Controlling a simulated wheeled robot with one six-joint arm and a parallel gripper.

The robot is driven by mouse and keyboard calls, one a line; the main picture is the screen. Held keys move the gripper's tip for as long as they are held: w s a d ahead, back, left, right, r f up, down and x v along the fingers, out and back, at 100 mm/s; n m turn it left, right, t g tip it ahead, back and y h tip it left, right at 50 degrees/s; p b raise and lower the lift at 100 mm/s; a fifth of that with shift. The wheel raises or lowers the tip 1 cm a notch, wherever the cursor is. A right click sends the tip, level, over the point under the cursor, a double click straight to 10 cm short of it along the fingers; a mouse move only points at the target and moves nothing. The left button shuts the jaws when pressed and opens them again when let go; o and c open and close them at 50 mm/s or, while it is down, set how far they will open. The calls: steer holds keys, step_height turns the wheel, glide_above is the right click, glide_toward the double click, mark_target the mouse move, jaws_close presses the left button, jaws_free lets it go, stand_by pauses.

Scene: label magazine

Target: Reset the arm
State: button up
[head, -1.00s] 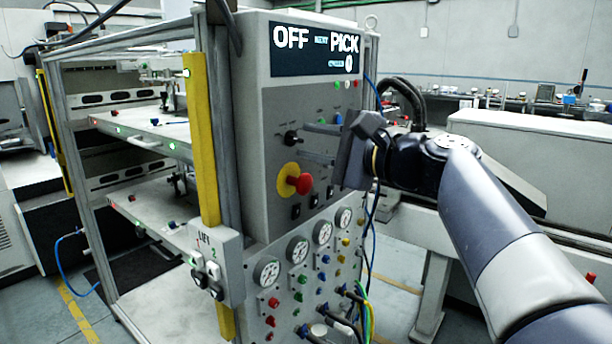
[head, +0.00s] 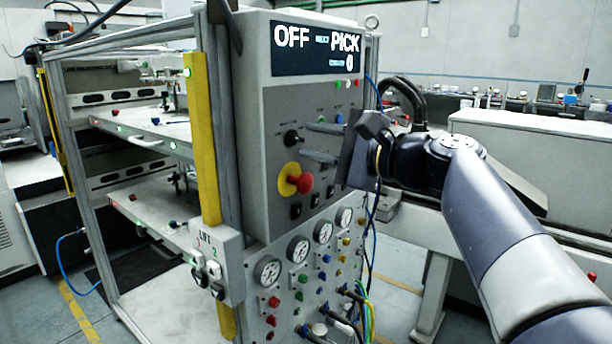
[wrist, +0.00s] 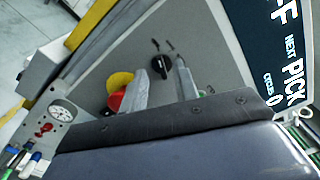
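My gripper (head: 306,140) is in front of the grey control box (head: 262,215), its two fingers spread with a gap between them and nothing held. The fingertips point at the black rotary knob (head: 291,137), just to their left, and look apart from it. In the wrist view, the knob (wrist: 158,67) shows between and beyond the fingertips (wrist: 162,63). The red emergency button (head: 305,183) on its yellow ring (head: 286,177) is below the knob; the left finger partly covers it in the wrist view. The display (head: 316,50) reads OFF, NEXT PICK and a cycle count of 0.
Gauges (head: 298,249), coloured buttons and cables crowd the lower panel. A lift switch box (head: 219,262) sits at its left, by the yellow post (head: 203,140) and shelved frame. A long light-grey machine cover (head: 535,160) stands behind my arm on the right.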

mark_target(295, 136)
steer(key=v, duration=0.8)
steer(key=x, duration=1.1)
steer(key=shift+w+a+r+p, duration=0.1)
steer(key=shift+a+r+p, duration=0.1)
steer(key=shift+p, duration=0.2)
steer(key=shift+d+r+m+p, duration=0.15)
steer(key=shift+d+m+p, duration=0.05)
steer(key=shift+m+p, duration=0.7)
steer(key=m+p, duration=0.3)
steer(key=p, duration=0.1)
steer(key=shift+r, duration=0.1)
steer(key=m+p, duration=0.4)
steer(key=p, duration=0.1)
steer(key=shift+w+d+r+m, duration=0.1)
steer(key=shift+w+d+m, duration=0.1)
steer(key=shift+m, duration=0.1)
steer(key=m+p, duration=0.3)
steer(key=p, duration=0.1)
steer(key=m+p, duration=0.3)
steer(key=p, duration=0.1)
steer(key=shift+w+d, duration=0.15)
steer(key=shift+w, duration=0.1)
steer(key=shift+m+p, duration=0.9)
steer(key=shift+d+m+p, duration=0.1)
steer(key=shift+m+p, duration=0.25)
steer(key=shift+m, duration=0.05)
steer(key=shift+f, duration=0.3)
